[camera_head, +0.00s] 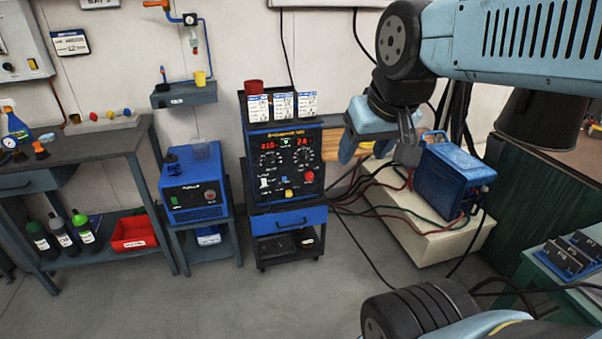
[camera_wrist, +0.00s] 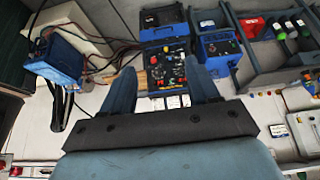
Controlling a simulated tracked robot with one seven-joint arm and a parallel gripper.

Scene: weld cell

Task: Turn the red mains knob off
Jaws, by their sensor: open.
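The red mains knob (camera_head: 309,177) appears to be the small red knob low on the right of the black front panel of the welding machine (camera_head: 266,222). A yellow knob (camera_head: 289,193) sits to its lower left. My gripper (camera_head: 379,152) is open and empty, in the air to the right of the machine in the head view. In the wrist view, the scene is upside down and the panel (camera_wrist: 167,70) shows between my open fingers (camera_wrist: 162,73), with a gap in front of it. The red knob (camera_wrist: 153,60) is small there, so its setting cannot be read.
A blue unit (camera_head: 196,192) on a stand is left of the machine. A blue box (camera_head: 452,176) with cables stands to the right on a pale plinth (camera_head: 424,235). Cables trail across the floor. The floor (camera_head: 215,300) in front of the machine is clear.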

